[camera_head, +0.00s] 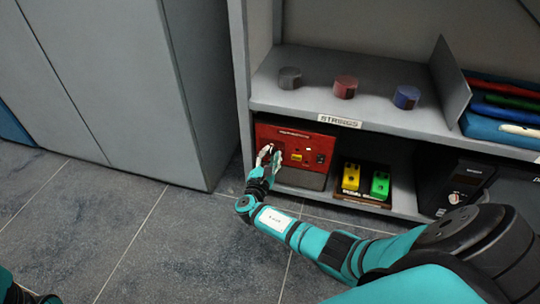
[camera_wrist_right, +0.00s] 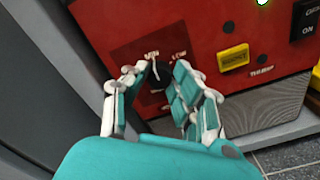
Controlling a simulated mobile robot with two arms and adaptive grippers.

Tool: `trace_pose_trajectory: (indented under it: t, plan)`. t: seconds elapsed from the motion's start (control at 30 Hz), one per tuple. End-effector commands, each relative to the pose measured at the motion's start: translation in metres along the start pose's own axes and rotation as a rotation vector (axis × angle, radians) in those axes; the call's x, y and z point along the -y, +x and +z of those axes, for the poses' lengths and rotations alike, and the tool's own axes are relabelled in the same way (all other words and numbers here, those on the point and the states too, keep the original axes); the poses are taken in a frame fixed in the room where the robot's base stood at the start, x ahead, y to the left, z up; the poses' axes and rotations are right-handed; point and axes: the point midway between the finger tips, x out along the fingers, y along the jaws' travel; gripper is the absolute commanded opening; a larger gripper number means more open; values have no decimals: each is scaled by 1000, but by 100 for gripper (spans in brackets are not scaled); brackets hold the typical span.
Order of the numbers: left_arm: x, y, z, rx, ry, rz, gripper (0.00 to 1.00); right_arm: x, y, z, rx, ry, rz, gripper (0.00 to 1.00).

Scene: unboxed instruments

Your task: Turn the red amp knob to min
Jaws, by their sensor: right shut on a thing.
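The red amp (camera_head: 305,149) stands on the lower shelf, and its red front fills much of the right wrist view (camera_wrist_right: 208,33). Its dark round knob (camera_wrist_right: 159,76) sits on a darker panel with small pale lettering above it. My right gripper (camera_head: 267,158) is at the left part of the amp's front. In the wrist view its fingers (camera_wrist_right: 160,72) are on both sides of the knob and shut on it. The fingers partly hide the knob, and I cannot read its setting. A small part of my left arm or gripper (camera_head: 40,298) shows at the bottom left corner; its jaws are unclear.
A yellow and a green pedal (camera_head: 380,184) sit right of the amp, then a black device (camera_head: 458,184). Above is a shelf labelled strings (camera_head: 339,121) with grey, red and blue round items. A grey cabinet (camera_head: 120,80) stands close on the left. The floor in front is clear.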

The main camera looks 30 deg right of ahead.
Motion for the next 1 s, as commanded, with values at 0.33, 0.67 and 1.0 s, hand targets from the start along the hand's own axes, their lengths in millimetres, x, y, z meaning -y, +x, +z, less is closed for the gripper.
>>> trace_pose_trajectory:
  t: [0.33, 0.67, 1.0]
  plan:
    - [0, -1, 1, 6, 0, -1, 40, -1, 1, 0, -1, 3, 2, 49]
    - [1, -1, 1, 7, 1, -3, 40, 0, -14, -1, -2, 3, 2, 49]
    - [0, -1, 1, 5, 0, -2, 40, 0, -84, -1, -5, 3, 1, 49]
